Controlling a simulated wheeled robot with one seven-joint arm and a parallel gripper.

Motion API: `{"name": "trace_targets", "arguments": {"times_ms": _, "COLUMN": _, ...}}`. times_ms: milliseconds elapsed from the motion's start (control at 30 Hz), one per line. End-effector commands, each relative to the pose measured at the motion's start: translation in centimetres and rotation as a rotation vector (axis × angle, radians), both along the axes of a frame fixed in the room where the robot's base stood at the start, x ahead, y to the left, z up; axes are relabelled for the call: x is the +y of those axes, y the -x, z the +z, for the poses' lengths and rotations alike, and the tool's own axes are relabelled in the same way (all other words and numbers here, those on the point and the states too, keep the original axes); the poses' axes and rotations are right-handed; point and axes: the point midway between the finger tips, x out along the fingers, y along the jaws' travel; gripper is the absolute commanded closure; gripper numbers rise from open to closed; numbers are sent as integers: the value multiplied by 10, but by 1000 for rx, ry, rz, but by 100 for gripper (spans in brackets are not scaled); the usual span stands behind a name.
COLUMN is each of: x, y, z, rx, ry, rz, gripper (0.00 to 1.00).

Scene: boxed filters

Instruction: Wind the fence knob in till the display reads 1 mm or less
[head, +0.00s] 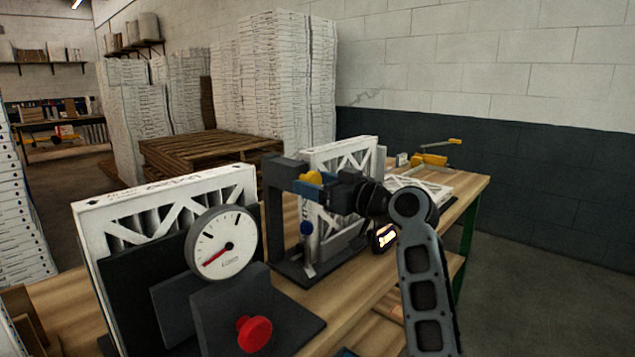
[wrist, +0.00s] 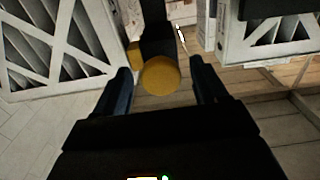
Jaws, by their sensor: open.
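A round yellow knob (wrist: 161,77) sits between the two fingers of my gripper (wrist: 160,88) in the wrist view, with a gap on each side. In the head view the yellow knob (head: 312,179) shows at the dark upright stand (head: 272,200), partly covered by my gripper (head: 308,187). My gripper is open and reaches in from the right. A small lit screen (head: 385,237) shows below my wrist; its figures are too blurred to read, and I cannot tell what it belongs to.
A round dial (head: 223,243) with a red needle stands at front left above a red knob (head: 254,333). White-framed filters (head: 165,212) stand on the wooden bench (head: 345,308). A yellow-handled tool (head: 432,159) lies at the far end.

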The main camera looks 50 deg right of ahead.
Motion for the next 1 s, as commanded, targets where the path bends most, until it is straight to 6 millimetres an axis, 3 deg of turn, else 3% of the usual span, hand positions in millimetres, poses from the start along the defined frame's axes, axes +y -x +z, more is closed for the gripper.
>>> {"name": "trace_targets", "arguments": {"times_ms": 267, "x": 0, "y": -1, "z": 0, "rx": 0, "ry": 1, "rz": 0, "gripper": 29}}
{"name": "trace_targets", "arguments": {"times_ms": 833, "x": 0, "y": -1, "z": 0, "rx": 0, "ry": 1, "rz": 0, "gripper": 84}}
{"name": "trace_targets", "arguments": {"times_ms": 1000, "x": 0, "y": -1, "z": 0, "rx": 0, "ry": -7, "rz": 0, "gripper": 84}}
